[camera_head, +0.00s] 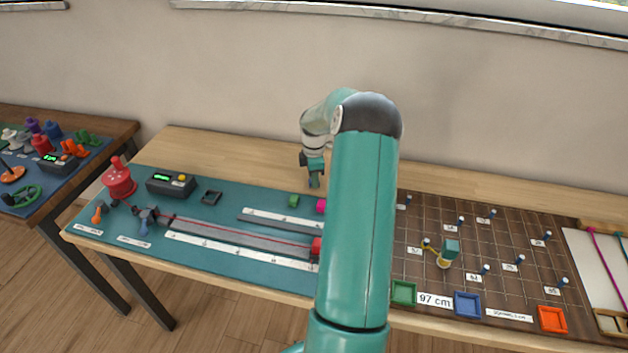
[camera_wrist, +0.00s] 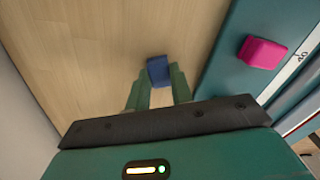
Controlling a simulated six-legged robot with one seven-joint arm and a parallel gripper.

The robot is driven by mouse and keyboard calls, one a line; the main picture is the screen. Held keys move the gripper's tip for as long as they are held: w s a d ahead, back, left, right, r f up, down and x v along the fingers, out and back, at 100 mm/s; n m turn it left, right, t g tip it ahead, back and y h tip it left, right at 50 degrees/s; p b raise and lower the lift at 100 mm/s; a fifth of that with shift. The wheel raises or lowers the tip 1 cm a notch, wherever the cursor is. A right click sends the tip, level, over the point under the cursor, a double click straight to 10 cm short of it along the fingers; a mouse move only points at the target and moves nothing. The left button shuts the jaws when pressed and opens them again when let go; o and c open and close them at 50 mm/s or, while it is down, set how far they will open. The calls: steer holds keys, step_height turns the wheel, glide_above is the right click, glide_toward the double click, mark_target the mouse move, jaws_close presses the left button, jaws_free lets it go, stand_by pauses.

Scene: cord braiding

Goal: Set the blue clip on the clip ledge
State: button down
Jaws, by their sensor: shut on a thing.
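The blue clip (camera_wrist: 158,70) shows in the wrist view between the tips of my gripper (camera_wrist: 159,88), whose green fingers are shut on it. Pale bare wood lies beneath and around it in that view. In the head view my gripper (camera_head: 315,180) hangs over the wooden strip behind the teal mat, and I cannot make out the blue clip there. A magenta clip (camera_wrist: 263,52) lies on the teal surface to the right in the wrist view. I cannot tell for sure which part is the clip ledge.
The teal mat (camera_head: 215,262) holds a green block (camera_head: 294,200), a red spool-like piece (camera_head: 119,180), a dark box with a display (camera_head: 171,184) and long grey rails. A brown pegboard (camera_head: 430,207) with several blue-topped pegs stands right. My arm hides the middle.

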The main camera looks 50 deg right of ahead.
steer(key=shift+r, duration=0.1)
steer(key=shift+r, duration=0.25)
step_height(320, 180, up, 2)
steer(key=shift+r, duration=0.1)
steer(key=s+a+r, duration=0.3)
steer(key=a+r, duration=0.7)
steer(key=a, duration=0.3)
steer(key=shift+s+a, duration=0.2)
steer(key=shift+a, duration=0.15)
steer(key=shift+a, duration=0.1)
